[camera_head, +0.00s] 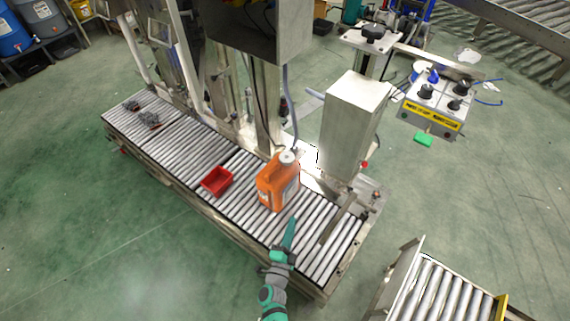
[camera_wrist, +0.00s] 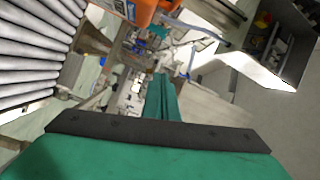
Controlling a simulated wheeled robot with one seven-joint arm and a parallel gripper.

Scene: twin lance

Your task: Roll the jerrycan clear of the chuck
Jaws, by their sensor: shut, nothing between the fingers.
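My gripper (camera_head: 290,222) is green, shut and empty. It is in front of the jerrycan, a little below and to its right in the head view, over the rollers. I see no clear gap between it and the jerrycan's lower right side, and cannot tell whether they touch. I cannot clearly make out the chuck; it may be hidden near the jerrycan's top.
A red tray (camera_head: 217,181) sits on the rollers left of the jerrycan. A steel box (camera_head: 352,125) on the machine frame stands behind right. A control box (camera_head: 436,108) is at the far right. Rollers right of the jerrycan are mostly bare up to a bar (camera_head: 338,222).

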